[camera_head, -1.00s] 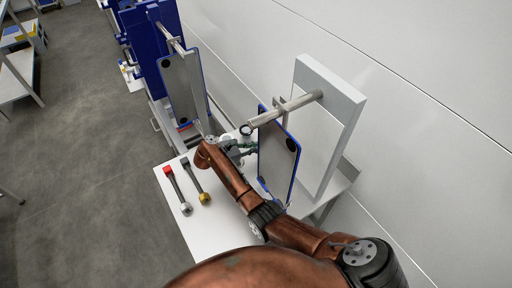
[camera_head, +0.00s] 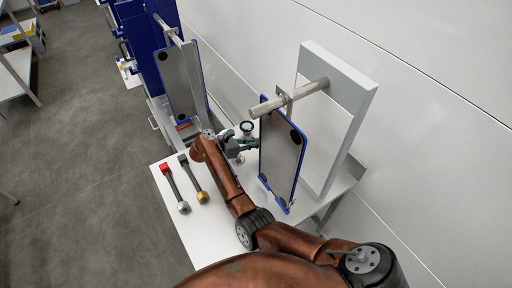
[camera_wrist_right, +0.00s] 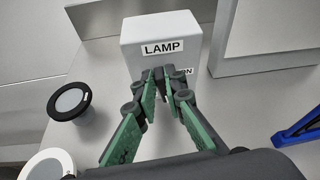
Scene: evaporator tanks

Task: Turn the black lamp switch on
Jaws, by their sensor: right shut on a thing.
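A white box labelled LAMP (camera_wrist_right: 163,47) stands in front of my right gripper in the right wrist view. Part of an ON label (camera_wrist_right: 186,71) shows lower on its front, just right of the fingertips. My right gripper (camera_wrist_right: 157,76) has its green-padded fingers brought together at the box front, shut on what appears to be the black lamp switch, which the fingers mostly hide. I cannot tell the switch's position. In the head view my right gripper (camera_head: 246,146) is low over the white table, left of a blue-edged plate. My left gripper is not in view.
A black-rimmed round piece (camera_wrist_right: 69,102) and a white-rimmed one (camera_wrist_right: 46,166) stand left of the box. The blue-edged plate (camera_head: 281,152) hangs from a bar close to my right arm. Red-ended (camera_head: 170,186) and yellow-ended (camera_head: 195,180) tools lie on the table (camera_head: 190,230).

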